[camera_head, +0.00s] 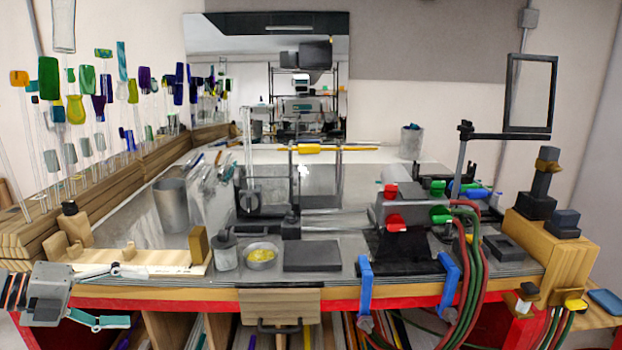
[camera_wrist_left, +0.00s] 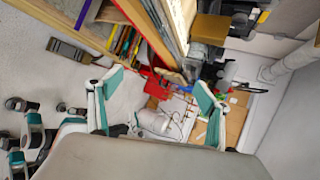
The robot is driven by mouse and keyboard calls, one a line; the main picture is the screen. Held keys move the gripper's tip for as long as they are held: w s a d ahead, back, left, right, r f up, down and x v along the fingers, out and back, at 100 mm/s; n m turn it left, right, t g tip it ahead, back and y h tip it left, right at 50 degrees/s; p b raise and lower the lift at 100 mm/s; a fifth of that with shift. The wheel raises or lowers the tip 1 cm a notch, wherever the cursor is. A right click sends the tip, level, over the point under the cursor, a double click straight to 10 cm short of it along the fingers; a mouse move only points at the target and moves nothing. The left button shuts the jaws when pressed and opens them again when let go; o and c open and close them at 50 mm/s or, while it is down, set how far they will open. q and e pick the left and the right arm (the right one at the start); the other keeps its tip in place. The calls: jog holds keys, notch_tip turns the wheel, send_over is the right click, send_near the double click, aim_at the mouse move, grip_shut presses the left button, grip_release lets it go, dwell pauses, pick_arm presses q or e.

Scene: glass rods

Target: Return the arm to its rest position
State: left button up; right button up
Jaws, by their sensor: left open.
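My left gripper (camera_head: 138,297) is at the lower left of the head view, in front of the workbench's left front corner. Its two green-padded fingers are spread apart with nothing between them. In the left wrist view the same gripper (camera_wrist_left: 158,82) is open, with floor and bench clutter visible beyond the fingers. The upper finger overlaps the wooden rod rest (camera_head: 160,261) in the head view; I cannot tell whether they touch. My right gripper is not in view.
The workbench (camera_head: 380,283) has a red front edge. It carries a steel cup (camera_head: 172,205), a yellow-filled dish (camera_head: 262,257), a torch (camera_head: 405,208) with hoses and blue clamps. Glass rods stand at the left. Shelves (camera_wrist_left: 105,15) lie beside the gripper.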

pick_arm(q)
jog(key=s+d+f+n+t+y, duration=0.2)
jog(key=s+f+n, duration=0.1)
jog(key=f+n, duration=0.4)
jog(key=s+d+f+n+t+y, duration=0.1)
jog(key=s+d+f+n+t, duration=0.2)
jog(key=f, duration=0.6)
jog(key=s+d+f+n+t+y, duration=0.1)
jog(key=s+d+f+n+y, duration=0.1)
jog(key=f+n, duration=0.55)
jog(key=s+d+f+n+g+y, duration=0.1)
jog(key=s+d+f+n+g, duration=0.2)
jog(key=s+d+f+n, duration=0.4)
jog(key=s+d+f, duration=0.2)
jog(key=d+f, duration=0.3)
jog(key=d, duration=0.2)
jog(key=shift+s+y, duration=0.3)
jog(key=shift+s, duration=0.1)
